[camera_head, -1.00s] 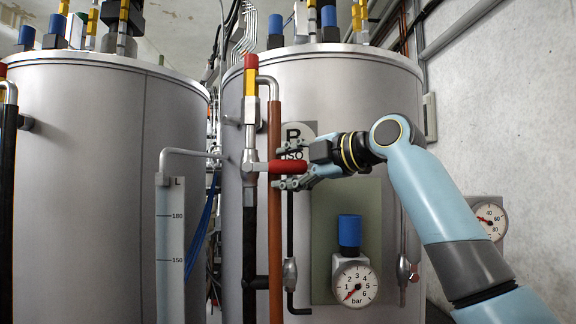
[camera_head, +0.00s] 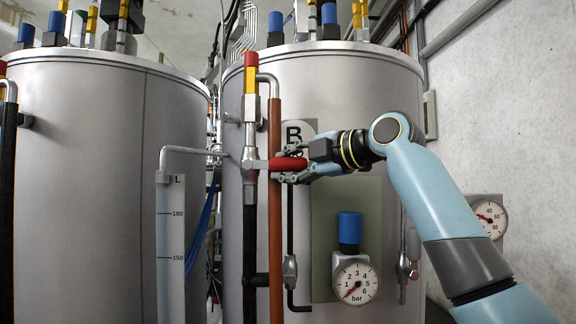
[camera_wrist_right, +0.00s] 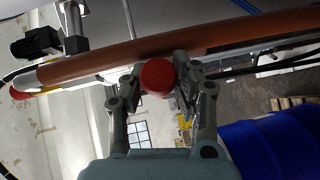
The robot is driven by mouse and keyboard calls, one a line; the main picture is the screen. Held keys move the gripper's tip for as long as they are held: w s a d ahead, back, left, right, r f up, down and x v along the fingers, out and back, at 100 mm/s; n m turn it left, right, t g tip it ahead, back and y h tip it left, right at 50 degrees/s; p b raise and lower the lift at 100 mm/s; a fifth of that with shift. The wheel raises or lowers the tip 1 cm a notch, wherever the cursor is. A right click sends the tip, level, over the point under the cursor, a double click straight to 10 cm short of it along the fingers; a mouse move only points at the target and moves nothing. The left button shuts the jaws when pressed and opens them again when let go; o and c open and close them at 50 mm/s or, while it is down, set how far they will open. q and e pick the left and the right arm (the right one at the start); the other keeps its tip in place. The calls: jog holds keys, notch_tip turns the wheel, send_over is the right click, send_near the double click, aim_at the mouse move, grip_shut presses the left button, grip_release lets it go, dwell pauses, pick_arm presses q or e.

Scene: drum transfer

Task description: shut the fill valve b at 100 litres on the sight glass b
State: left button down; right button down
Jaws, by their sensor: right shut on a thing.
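The valve (camera_head: 251,165) sits on the vertical pipe in front of the right tank. Its red handle (camera_head: 284,164) points right, roughly level, across the copper-brown pipe. My right gripper (camera_head: 290,166) is shut on this handle. In the right wrist view, the handle's round red end (camera_wrist_right: 157,77) sits between the fingers of my right gripper (camera_wrist_right: 160,88). The sight glass (camera_head: 171,240) stands left of the valve, with L, 180 and 150 marks showing. Its lower part is cut off, and I cannot make out a liquid level. My left gripper is not in view.
The copper-brown pipe (camera_head: 275,225) runs upright right beside my fingers. A bar gauge (camera_head: 355,282) with a blue cap (camera_head: 349,230) is below my right wrist. Another gauge (camera_head: 490,216) is on the right wall. The left tank (camera_head: 80,190) stands behind the sight glass.

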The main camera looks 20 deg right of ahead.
jog(key=shift+r+p, duration=0.35)
jog(key=shift+p, duration=0.1)
jog(key=r+n+g+h+p, duration=0.1)
jog(key=p, duration=0.3)
jog(key=a+r+n+g+h+p, duration=0.1)
jog(key=r+p, duration=0.1)
jog(key=p, duration=0.3)
jog(key=shift+w+r+n+g+h, duration=0.1)
jog(key=shift+r+n+g+h, duration=0.1)
jog(key=shift+n+g+h, duration=0.2)
jog(key=shift+w+r+n+h+p, duration=0.15)
jog(key=shift+n+h+p, duration=0.2)
jog(key=shift+p, duration=0.45)
jog(key=c, duration=1.1)
grip_release()
jog(key=shift+a, duration=0.1)
jog(key=shift+o, duration=0.4)
jog(key=v, duration=1.2)
